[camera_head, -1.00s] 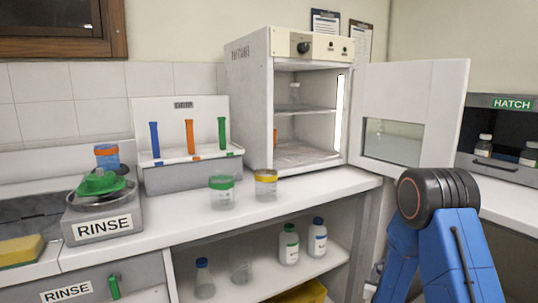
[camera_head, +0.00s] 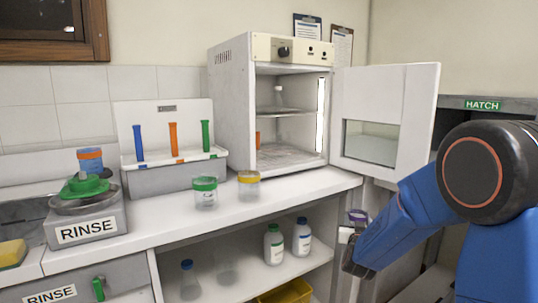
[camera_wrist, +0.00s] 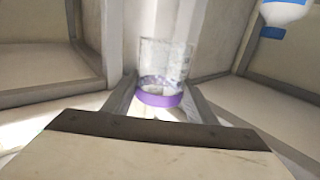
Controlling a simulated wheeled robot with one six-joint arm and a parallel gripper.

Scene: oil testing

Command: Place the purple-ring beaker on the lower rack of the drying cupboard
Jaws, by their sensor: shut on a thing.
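The purple-ring beaker (camera_head: 357,215) is clear glass with a purple band. My gripper (camera_head: 348,237) is shut on it, in front of the counter edge, right of the lower shelf opening. In the wrist view, the beaker (camera_wrist: 165,62) sits between the two fingers, its purple band nearest the palm. The drying cupboard (camera_head: 231,105) stands on the counter with its door (camera_head: 415,110) swung open to the right. Its lower rack (camera_head: 290,156) has an orange-ringed item (camera_head: 258,140) at the left, partly hidden by the side wall. The upper rack (camera_head: 290,112) holds a small clear vessel.
A green-ring beaker (camera_head: 205,193) and a yellow-ring beaker (camera_head: 249,186) stand on the counter in front of the cupboard. A drip rack (camera_head: 170,178) and rinse station (camera_head: 90,229) are to the left. Most of the lower rack looks clear.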

